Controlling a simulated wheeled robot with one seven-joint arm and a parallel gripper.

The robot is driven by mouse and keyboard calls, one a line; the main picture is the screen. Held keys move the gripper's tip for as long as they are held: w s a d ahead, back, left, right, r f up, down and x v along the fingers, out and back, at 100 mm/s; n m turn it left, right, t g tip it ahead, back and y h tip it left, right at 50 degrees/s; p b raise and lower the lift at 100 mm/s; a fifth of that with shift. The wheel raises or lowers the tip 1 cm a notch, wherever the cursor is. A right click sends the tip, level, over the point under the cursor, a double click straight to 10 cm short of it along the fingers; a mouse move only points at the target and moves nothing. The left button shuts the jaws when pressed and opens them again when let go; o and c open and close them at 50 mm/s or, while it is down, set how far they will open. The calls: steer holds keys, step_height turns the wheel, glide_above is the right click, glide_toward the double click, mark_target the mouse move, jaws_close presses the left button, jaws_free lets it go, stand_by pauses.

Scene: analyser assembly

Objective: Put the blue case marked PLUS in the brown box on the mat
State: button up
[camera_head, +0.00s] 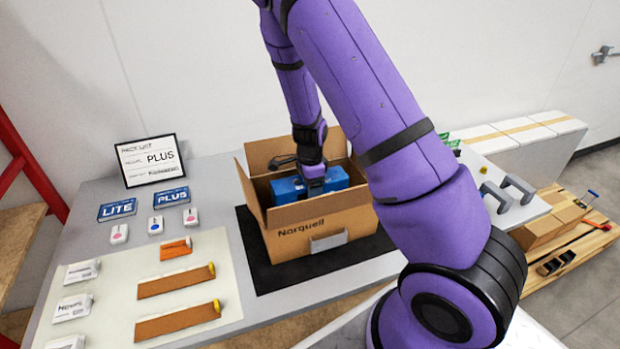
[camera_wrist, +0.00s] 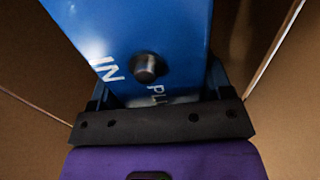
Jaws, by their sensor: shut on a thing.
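The blue case (camera_head: 289,190) is inside the open brown box (camera_head: 318,219), which is marked Norquell and stands on the black mat (camera_head: 262,274). My gripper (camera_head: 313,178) reaches down into the box from above and is shut on the case. In the wrist view my gripper (camera_wrist: 160,95) has a finger on each side of the case. I cannot tell whether the case touches the box floor.
The box flaps stand open. To the left are LITE (camera_head: 117,209) and PLUS (camera_head: 171,197) cards, a framed sign (camera_head: 151,160), and a pale sheet (camera_head: 120,285) with several small parts. Grey handles (camera_head: 508,194) stand at the table's right.

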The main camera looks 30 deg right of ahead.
steer(key=shift+f, duration=2.2)
steer(key=o, duration=1.5)
steer(key=shift+o, duration=0.2)
steer(key=shift+r, duration=6)
